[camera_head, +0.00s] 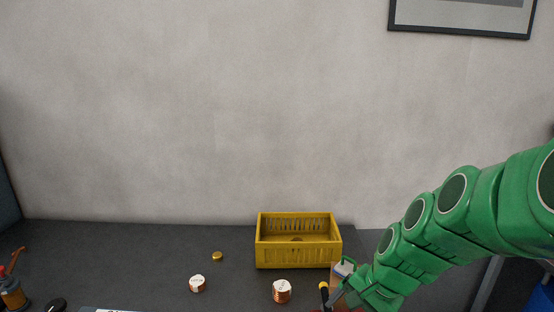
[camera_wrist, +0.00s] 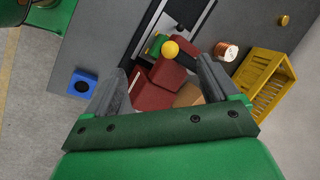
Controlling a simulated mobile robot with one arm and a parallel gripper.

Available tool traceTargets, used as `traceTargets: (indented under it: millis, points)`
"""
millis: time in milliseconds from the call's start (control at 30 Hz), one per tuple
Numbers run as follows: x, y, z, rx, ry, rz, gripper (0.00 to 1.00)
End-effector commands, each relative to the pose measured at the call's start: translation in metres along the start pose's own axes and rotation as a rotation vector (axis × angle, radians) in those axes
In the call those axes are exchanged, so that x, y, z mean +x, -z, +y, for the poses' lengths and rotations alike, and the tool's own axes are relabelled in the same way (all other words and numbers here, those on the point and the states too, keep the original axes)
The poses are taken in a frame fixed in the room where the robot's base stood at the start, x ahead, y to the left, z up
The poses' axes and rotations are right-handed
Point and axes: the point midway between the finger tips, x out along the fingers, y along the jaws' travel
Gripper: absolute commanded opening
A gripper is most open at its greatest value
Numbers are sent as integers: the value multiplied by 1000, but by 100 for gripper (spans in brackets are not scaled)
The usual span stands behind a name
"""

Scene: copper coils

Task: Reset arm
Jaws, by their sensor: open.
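My gripper (camera_head: 340,290) is at the lower right of the head view, just right of the yellow crate and partly cut off by the bottom edge. In the wrist view my gripper (camera_wrist: 165,86) has its two grey fingers wide apart, with nothing held between them. Beyond the fingers lie dark red blocks (camera_wrist: 152,94) and a brown piece (camera_wrist: 188,96). A copper coil (camera_head: 281,291) with a white top stands in front of the crate, and another copper coil (camera_head: 197,284) stands farther left. One coil (camera_wrist: 226,51) also shows in the wrist view.
The yellow crate (camera_head: 299,257) stands near the wall; something small lies inside. A small gold piece (camera_head: 217,256) lies left of it. A bottle (camera_head: 12,295) is at the far left. The wrist view shows a yellow ball (camera_wrist: 170,48) and a blue object (camera_wrist: 82,86). The table's back left is clear.

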Motion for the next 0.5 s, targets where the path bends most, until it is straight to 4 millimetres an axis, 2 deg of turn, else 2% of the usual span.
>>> traceTargets:
  millis: [33,200,500]
  points:
    - [-3,-16,5,-67,-33,-6,88]
    - [-12,-60,30,-277,-149,-39,88]
    - [-33,-120,89,-589,-348,-113,88]
